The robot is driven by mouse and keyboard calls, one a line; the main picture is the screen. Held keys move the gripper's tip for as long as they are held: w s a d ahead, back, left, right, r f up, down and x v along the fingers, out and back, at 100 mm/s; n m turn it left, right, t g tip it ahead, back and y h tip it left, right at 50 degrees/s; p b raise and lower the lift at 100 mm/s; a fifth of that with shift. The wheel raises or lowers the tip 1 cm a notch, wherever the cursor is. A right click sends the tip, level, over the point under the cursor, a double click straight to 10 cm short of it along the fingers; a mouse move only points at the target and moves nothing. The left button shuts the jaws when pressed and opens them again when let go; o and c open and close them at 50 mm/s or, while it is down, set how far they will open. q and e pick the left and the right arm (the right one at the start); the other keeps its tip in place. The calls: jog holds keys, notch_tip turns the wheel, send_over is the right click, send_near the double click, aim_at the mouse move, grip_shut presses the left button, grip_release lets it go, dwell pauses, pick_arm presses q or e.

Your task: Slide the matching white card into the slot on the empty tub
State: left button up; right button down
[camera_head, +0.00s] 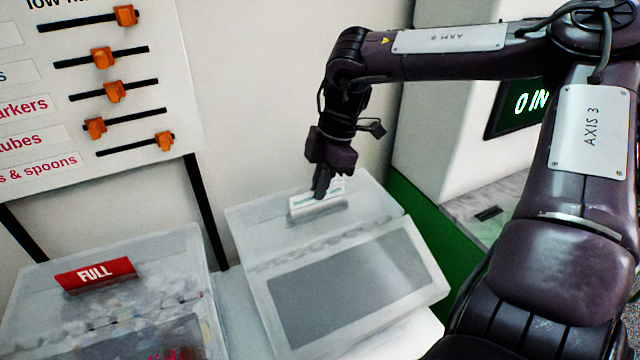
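The empty tub (350,290) is a pale translucent box with a grey front panel, standing right of centre. A small white card (309,204) with faint greenish print stands at the top of its lid (262,222), near the back. My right gripper (321,191) reaches down from above with its dark fingers closed together at the card's upper edge, and it appears shut on the card. The slot is hidden behind or under the card, so I cannot tell how deep the card sits. My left gripper is not in view.
A second tub (180,255) with a red FULL card (95,274) and mixed contents stands at the left. A board with orange sliders (103,57) stands behind it. A white machine with a dark display (518,108) and a green side panel (412,203) is at the right.

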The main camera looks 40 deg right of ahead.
jog(key=shift+f+b, duration=0.3)
jog(key=shift+f, duration=0.15)
jog(key=c, duration=1.6)
grip_release()
jog(key=shift+o, duration=0.2)
jog(key=b+v, duration=0.1)
jog(key=v, duration=0.5)
jog(key=shift+r, duration=0.35)
jog(key=shift+d+r, duration=0.2)
jog(key=shift+r, duration=0.3)
